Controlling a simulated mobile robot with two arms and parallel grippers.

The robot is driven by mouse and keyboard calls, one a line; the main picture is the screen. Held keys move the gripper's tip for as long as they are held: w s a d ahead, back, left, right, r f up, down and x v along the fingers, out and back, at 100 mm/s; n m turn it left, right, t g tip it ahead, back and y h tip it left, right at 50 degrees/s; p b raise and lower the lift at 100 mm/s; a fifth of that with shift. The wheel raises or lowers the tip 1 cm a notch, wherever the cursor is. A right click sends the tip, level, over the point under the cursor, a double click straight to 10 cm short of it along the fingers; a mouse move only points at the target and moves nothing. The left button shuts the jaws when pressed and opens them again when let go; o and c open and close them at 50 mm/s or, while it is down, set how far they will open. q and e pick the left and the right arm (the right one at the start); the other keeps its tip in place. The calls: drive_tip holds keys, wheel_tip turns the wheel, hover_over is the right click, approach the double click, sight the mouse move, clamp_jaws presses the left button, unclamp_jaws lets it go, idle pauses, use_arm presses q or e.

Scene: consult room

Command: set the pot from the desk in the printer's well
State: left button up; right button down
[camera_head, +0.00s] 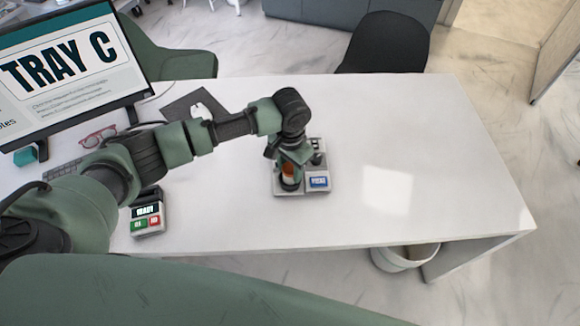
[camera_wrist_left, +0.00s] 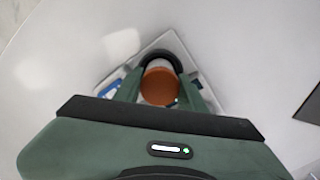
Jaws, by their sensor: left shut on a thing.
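The printer (camera_head: 303,187) is a small grey-white unit with a blue screen, on the middle of the white desk. The pot (camera_head: 288,171) is orange on top with a white part and sits between the fingers of my left gripper (camera_head: 289,180), which is shut on it over the left part of the printer. In the left wrist view the orange pot (camera_wrist_left: 160,86) is between the fingertips, with the printer's pale body (camera_wrist_left: 172,40) around and below it. I cannot tell whether the pot touches the well's floor. My right gripper is not in view.
A card reader-like device (camera_head: 146,213) with green and red keys stands on the desk at the left. A monitor (camera_head: 67,75) reading "TRAY C" and red glasses (camera_head: 98,136) are further left. The desk's right side (camera_head: 440,150) is clear. A white bin (camera_head: 404,256) is below the front edge.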

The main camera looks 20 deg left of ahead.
use_arm(q)
drive_tip(key=shift+f, duration=0.6)
idle(0.5)
drive_tip(key=o, duration=1.7)
drive_tip(key=shift+c, duration=0.2)
drive_tip(key=shift+r+p, duration=0.1)
drive_tip(key=shift+p, duration=0.25)
drive_tip(key=shift+r+p, duration=3.45)
drive_tip(key=shift+p, duration=0.55)
